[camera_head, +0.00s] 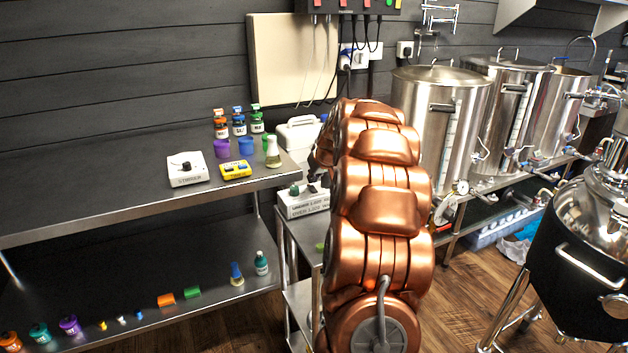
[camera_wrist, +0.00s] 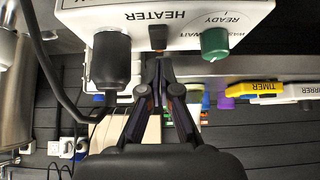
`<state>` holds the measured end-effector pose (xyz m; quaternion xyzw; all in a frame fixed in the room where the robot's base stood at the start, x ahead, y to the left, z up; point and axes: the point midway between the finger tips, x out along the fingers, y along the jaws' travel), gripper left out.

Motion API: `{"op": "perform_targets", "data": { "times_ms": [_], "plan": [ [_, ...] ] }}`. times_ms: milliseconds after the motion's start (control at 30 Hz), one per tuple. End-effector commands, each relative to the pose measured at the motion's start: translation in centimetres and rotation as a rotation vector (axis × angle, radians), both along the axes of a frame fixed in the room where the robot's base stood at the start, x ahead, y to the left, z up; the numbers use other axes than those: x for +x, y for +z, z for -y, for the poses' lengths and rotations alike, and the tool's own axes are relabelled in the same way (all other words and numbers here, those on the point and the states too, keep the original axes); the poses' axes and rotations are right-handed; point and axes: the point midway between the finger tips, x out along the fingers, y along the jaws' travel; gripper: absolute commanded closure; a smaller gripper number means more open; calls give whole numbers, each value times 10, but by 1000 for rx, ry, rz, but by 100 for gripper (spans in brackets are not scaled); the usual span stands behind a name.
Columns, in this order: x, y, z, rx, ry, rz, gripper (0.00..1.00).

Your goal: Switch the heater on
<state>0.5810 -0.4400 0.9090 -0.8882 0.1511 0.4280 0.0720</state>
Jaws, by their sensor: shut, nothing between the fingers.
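The heater (camera_wrist: 200,12) is a white box labelled HEATER, seen upside down in the wrist view. A small dark switch (camera_wrist: 157,37) is in the middle of its face. A green knob (camera_wrist: 215,44) with READY and WAIT markings is at the right, and a black plug-like part (camera_wrist: 111,62) with a cable is at the left. My gripper (camera_wrist: 160,66) is shut and empty, its tips close to the switch; I cannot tell whether they touch. In the head view a white box (camera_head: 300,207) with a green knob seems to be the heater, partly hidden by my copper arm.
A yellow timer (camera_head: 235,169) and a white stirrer (camera_head: 187,170) sit on the steel bench with cups and bottles. Steel kettles (camera_head: 440,120) stand right of my arm. A black cable (camera_wrist: 50,85) loops at the left of the wrist view.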

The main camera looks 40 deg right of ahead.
Motion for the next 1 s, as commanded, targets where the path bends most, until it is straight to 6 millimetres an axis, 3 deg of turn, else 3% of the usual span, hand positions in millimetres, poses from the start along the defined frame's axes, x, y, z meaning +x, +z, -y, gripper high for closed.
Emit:
{"op": "perform_targets", "data": {
  "times_ms": [167,600,800,1000],
  "plan": [
    [1,34,-2,-1,4,1,100],
    [-47,78,-19,0,4,0,100],
    [-61,94,-23,-1,2,2,100],
    [-66,97,-25,2,3,-1,100]
  ]
}}
